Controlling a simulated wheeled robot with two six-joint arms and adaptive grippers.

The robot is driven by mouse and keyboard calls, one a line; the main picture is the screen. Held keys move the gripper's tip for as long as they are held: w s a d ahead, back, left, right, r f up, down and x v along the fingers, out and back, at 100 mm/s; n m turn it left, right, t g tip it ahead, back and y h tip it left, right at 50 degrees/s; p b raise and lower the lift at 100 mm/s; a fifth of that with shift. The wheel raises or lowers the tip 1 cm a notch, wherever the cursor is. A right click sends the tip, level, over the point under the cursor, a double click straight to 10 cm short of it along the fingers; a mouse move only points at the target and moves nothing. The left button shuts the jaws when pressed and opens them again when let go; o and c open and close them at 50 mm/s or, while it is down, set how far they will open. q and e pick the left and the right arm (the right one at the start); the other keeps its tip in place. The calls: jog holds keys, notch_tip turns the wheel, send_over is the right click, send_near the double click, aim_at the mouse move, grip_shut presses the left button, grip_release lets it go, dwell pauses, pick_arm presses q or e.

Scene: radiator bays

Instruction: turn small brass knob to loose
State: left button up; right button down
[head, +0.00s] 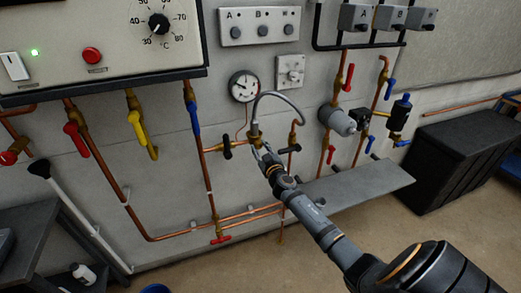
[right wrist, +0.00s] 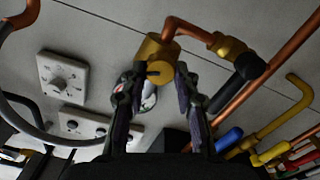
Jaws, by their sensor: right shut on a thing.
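The small brass knob (right wrist: 158,52) shows in the right wrist view as a round brass piece with a dark mark on its face, beside a copper pipe. My right gripper (right wrist: 157,82) has one finger on each side of it and is shut on it. In the head view the right gripper (head: 264,153) reaches up from the lower right to the brass fitting (head: 255,136) below the curved grey hose. Its fingers largely hide the knob there. I cannot read which way the knob is turned. My left gripper is out of view.
A black-handled valve (head: 227,148) is just left of the gripper, with a pressure gauge (head: 244,86) above. The grey hose (head: 283,98) arches close over the fingers. A grey shelf (head: 365,183) lies right of my arm. Copper pipes with red levers run nearby.

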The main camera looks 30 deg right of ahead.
jog(key=n, duration=0.3)
jog(key=shift+n, duration=0.3)
jog(key=n, duration=0.3)
jog(key=shift+a+f+n, duration=0.1)
jog(key=shift+n, duration=0.2)
jog(key=n, duration=0.3)
jog(key=shift+n, duration=0.4)
jog(key=n, duration=0.4)
jog(key=shift+f, duration=0.1)
jog(key=n+p, duration=0.1)
jog(key=n, duration=0.7)
jog(key=shift+f+n+p, duration=0.1)
jog(key=shift+n+p, duration=0.2)
jog(key=n, duration=0.4)
jog(key=shift+p, duration=0.35)
jog(key=shift+f+n, duration=0.15)
jog(key=shift+n, duration=1.85)
